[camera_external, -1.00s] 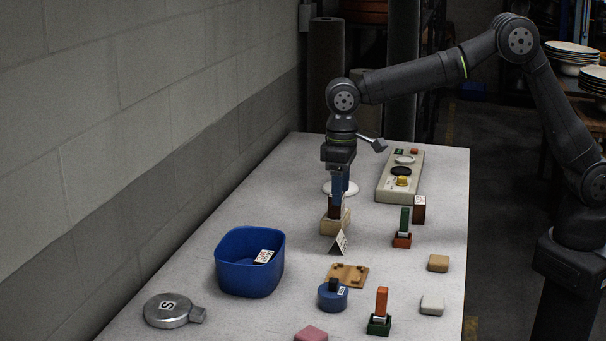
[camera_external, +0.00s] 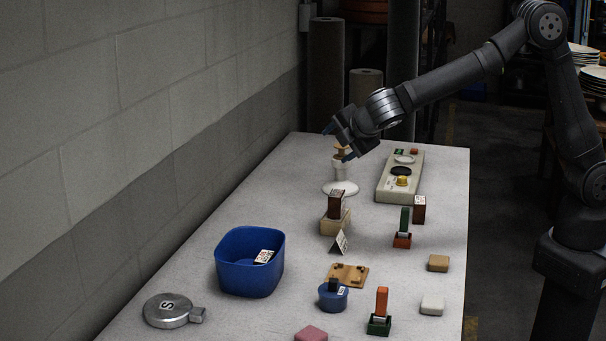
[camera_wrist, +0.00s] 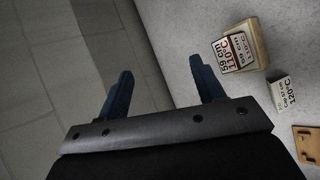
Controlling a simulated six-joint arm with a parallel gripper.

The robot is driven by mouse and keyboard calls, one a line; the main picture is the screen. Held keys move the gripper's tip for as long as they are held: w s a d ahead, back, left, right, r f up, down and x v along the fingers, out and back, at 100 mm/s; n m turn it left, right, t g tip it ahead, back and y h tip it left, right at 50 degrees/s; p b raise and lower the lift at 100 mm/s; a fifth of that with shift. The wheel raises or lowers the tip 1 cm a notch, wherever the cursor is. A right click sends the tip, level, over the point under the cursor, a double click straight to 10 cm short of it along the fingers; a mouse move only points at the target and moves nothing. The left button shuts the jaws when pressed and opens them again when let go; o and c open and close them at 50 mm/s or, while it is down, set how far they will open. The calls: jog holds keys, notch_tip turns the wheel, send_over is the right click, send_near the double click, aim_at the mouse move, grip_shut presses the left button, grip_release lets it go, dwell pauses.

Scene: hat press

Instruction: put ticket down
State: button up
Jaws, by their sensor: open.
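A ticket (camera_wrist: 234,47) printed "59 cm 110°C", with a red band, shows in the wrist view at the tan holder block (camera_wrist: 259,42). In the external view a dark brown upright piece (camera_external: 336,204) stands in the tan holder (camera_external: 335,223); the ticket's print is too small to read there. My gripper (camera_external: 339,142) is tilted sideways, up behind the holder and close to the white stand. Its two blue fingers (camera_wrist: 162,66) are spread with nothing between them, clear of the ticket.
A folded "120°C" card (camera_external: 340,242) stands in front of the holder. A white stand (camera_external: 340,187) is behind it. A blue bin (camera_external: 249,280) with a card inside, a silver tin (camera_external: 168,311) and a long panel (camera_external: 386,187) are around.

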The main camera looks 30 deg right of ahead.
jog(key=n+t+y, duration=0.1)
jog(key=n, duration=0.2)
jog(key=n+g+y, duration=0.2)
jog(key=n+y, duration=0.6)
jog(key=n, duration=1.2)
send_over(342, 239)
jog(key=s+d, duration=0.1)
jog(key=s, duration=0.1)
notch_tip(342, 239, down, 12)
jog(key=r, duration=0.1)
jog(key=shift+w+d+f, duration=0.1)
jog(key=shift+w+f, duration=0.05)
jog(key=shift+f, duration=3)
notch_tip(342, 239, down, 2)
jog(key=shift+f, duration=0.15)
jog(key=shift+x, duration=1.5)
jog(key=shift+c, duration=0.4)
